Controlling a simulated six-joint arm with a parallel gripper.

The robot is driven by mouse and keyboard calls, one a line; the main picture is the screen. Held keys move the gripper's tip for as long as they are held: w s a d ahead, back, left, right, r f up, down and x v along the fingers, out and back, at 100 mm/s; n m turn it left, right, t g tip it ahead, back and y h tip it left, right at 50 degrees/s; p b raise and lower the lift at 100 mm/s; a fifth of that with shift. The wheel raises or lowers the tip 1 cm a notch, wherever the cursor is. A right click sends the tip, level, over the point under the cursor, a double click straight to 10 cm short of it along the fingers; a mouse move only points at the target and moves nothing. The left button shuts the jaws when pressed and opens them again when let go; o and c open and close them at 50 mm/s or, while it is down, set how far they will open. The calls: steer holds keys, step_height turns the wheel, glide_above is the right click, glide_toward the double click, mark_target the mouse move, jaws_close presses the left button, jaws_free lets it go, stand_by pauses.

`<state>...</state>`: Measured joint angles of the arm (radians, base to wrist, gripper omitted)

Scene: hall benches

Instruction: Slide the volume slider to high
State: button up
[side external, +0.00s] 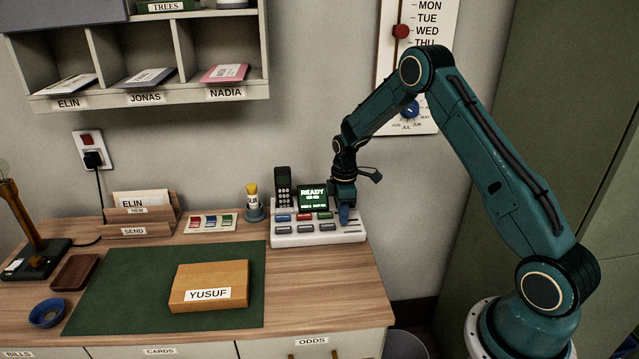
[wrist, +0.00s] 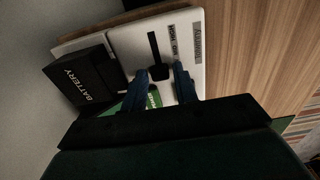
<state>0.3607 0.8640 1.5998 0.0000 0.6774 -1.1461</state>
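The white console (side external: 318,239) stands at the back right of the bench, with several coloured keys and a lit screen (side external: 312,194) reading READY. My gripper (side external: 344,216) points down over the console's right end and hides the slider in the side view. In the wrist view the console's white top (wrist: 128,42) has a dark slot with a black slider knob (wrist: 159,72) at its near end. My gripper (wrist: 162,72) has its blue fingers on either side of the knob, apart, with narrow gaps showing.
A black box marked BATTERY (wrist: 79,77) stands beside the slot in the wrist view. A dark handset (side external: 283,186) stands at the console's back left. A yellow-topped bottle (side external: 253,202) and a parcel marked YUSUF (side external: 209,285) are farther left. A wall chart (side external: 430,50) hangs behind my arm.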

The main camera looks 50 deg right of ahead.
mark_target(358, 220)
steer(key=shift+f, duration=0.1)
jaws_close()
steer(key=shift+s+d, duration=1.6)
steer(key=shift+d, duration=0.05)
jaws_free()
step_height(358, 220, up, 14)
